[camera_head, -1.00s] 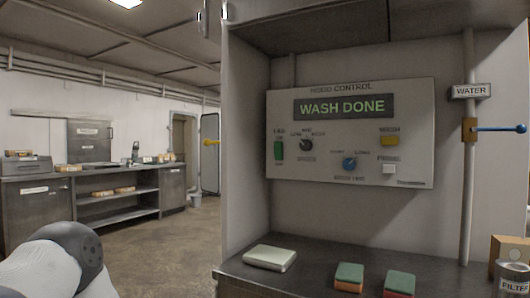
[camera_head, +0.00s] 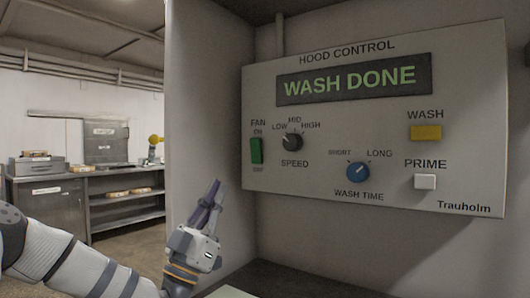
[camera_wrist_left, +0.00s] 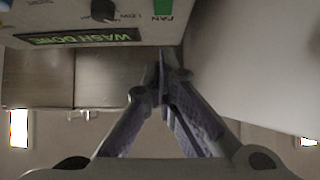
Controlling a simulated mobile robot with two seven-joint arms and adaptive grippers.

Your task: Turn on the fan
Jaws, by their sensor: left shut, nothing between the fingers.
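The fan switch (camera_head: 257,151) is a green rocker at the left of the hood control panel (camera_head: 460,95), between the marks ON and OFF. Its exact setting is hard to tell. My left gripper (camera_head: 213,187) is shut and empty, pointing up, below and to the left of the switch and apart from it. In the left wrist view the shut fingers (camera_wrist_left: 162,60) point toward the panel, which appears upside down. The green switch (camera_wrist_left: 163,10) shows at the top edge there, just beyond the fingertips. My right gripper is not in view.
The panel also has a speed knob (camera_head: 292,142), a blue wash time knob (camera_head: 358,172), a yellow wash button (camera_head: 427,132) and a white prime button (camera_head: 425,181). The display reads WASH DONE. The hood's side wall (camera_head: 205,100) stands behind my gripper.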

